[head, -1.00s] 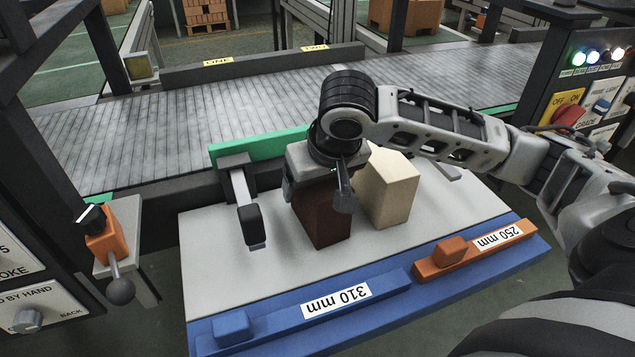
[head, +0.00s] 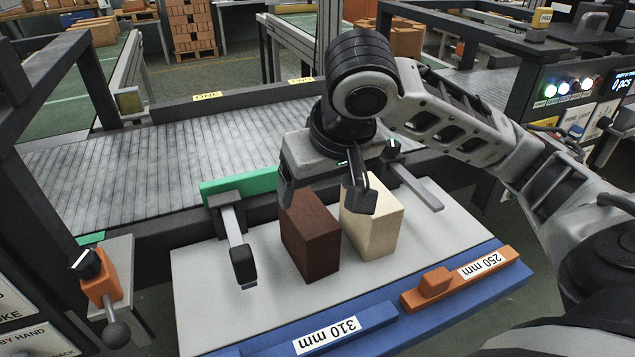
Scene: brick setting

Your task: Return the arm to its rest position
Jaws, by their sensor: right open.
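My right gripper (head: 325,192) is open and empty. Its fingers hang just above or behind the tops of two bricks; one finger overlaps the pale brick in the picture, and I cannot tell whether it touches. A dark brown brick (head: 312,245) and a cream brick (head: 372,228) stand upright side by side on the light grey table (head: 215,300). My right arm (head: 450,120) comes in from the right. My left gripper is not in view.
A roller conveyor (head: 130,150) runs behind the table. A green bar (head: 238,185) and black-tipped clamp (head: 240,260) stand at its left. Blue 310 mm (head: 385,315) and orange 250 mm (head: 425,292) gauges lie at the front. A lit control panel (head: 585,100) is at right.

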